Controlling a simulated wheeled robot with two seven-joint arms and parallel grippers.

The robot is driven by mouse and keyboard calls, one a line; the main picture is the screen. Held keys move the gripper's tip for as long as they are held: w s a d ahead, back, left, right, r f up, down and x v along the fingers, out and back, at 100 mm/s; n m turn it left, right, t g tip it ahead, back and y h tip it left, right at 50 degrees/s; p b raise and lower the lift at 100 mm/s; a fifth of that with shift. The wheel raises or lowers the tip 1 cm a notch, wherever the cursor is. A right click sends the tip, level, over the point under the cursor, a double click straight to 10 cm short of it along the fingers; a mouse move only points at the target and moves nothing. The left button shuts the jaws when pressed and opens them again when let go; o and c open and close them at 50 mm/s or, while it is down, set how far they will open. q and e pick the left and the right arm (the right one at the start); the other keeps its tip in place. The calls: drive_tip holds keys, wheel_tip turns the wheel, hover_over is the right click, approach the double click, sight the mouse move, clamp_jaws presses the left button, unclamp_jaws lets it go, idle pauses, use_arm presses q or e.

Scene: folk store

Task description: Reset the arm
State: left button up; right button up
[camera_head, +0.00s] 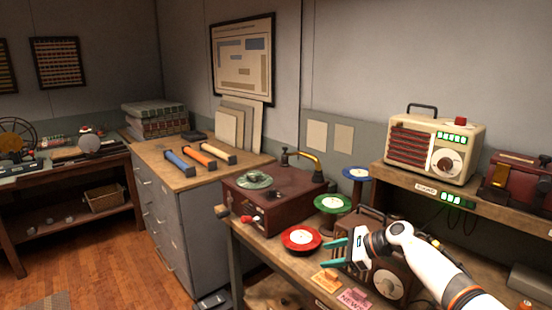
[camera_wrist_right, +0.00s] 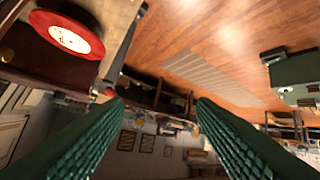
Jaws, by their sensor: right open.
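My right arm (camera_head: 430,262) comes in from the lower right in the head view. Its gripper (camera_head: 330,251) has green fingers and is open and empty. It hangs above the front of the workbench, beside the red disc (camera_head: 301,238) and in front of a brown box with a dial (camera_head: 389,287). In the right wrist view the two green fingers (camera_wrist_right: 160,105) stand wide apart with nothing between them. The red disc also shows there at the upper left (camera_wrist_right: 72,34). My left gripper is in neither view.
A brown record player (camera_head: 270,200) stands behind the gripper, with green (camera_head: 332,203) and blue (camera_head: 356,173) discs on stands. A cream radio (camera_head: 433,148) sits on the raised shelf at right. Small tags (camera_head: 353,299) lie at the bench front. Open wooden floor (camera_head: 100,250) lies at left.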

drive_tip(key=s+a+m+t+y, duration=0.35)
drive_tip(key=a+m+t, duration=0.45)
drive_tip(key=a+m, duration=0.3)
drive_tip(key=s+d+f+m+h, duration=0.45)
drive_tip(key=s+m, duration=0.25)
drive_tip(key=m, duration=0.3)
drive_tip(key=s+d+f+m+g+h, duration=0.1)
drive_tip(key=s+d+f+m+h, duration=0.2)
drive_tip(key=s+d+m+h, duration=0.55)
drive_tip(key=s+d+f+m+h, duration=0.15)
drive_tip(key=s+f+m, duration=0.3)
drive_tip(key=m, duration=0.75)
drive_tip(key=s+d+f+m+g, duration=0.2)
drive_tip(key=s+m+g, duration=0.6)
drive_tip(key=s, duration=1.5)
wheel_tip(320, 180, down, 26)
drive_tip(key=s+g, duration=0.1)
drive_tip(key=g, duration=0.1)
drive_tip(key=s+d+f, duration=0.2)
drive_tip(key=s+f, duration=1.4)
drive_tip(key=shift+s+d+f+g, duration=0.3)
drive_tip(key=shift+s+d+g, duration=0.1)
